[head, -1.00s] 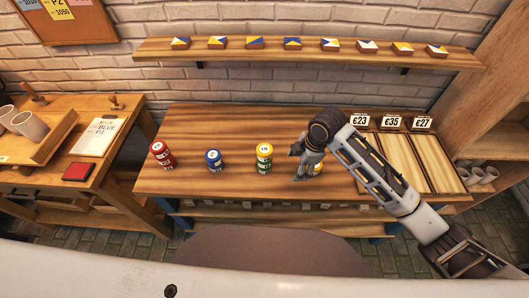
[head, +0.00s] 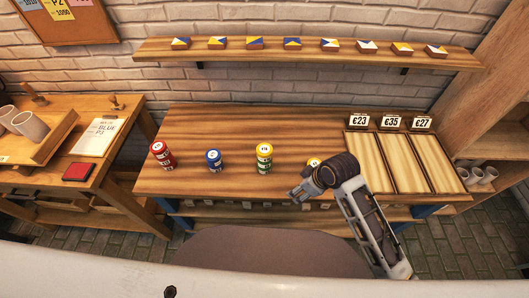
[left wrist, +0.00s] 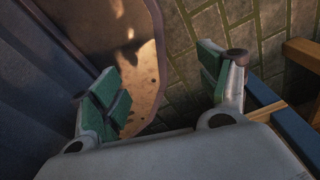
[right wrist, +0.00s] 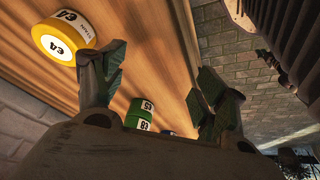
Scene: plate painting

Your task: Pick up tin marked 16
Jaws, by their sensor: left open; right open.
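Tins stand in a row on the wooden table. Red ones (head: 162,157) are at the left, then blue (head: 214,161), then a yellow and green stack (head: 264,158). A yellow tin (head: 314,162) at the right is partly hidden by my right arm. It also shows close up in the right wrist view (right wrist: 63,38). I cannot clearly read a 16 on any tin. My right gripper (head: 297,194) is open and empty at the table's front edge, in front of the yellow tin and apart from it. My left gripper (left wrist: 165,85) is open and empty, away from the tins.
Price cards (head: 391,122) and pale panels (head: 406,163) occupy the table's right end. A shelf (head: 300,55) with small painted blocks hangs behind. A side bench (head: 30,186) with mugs stands at the left. The table between the tins is clear.

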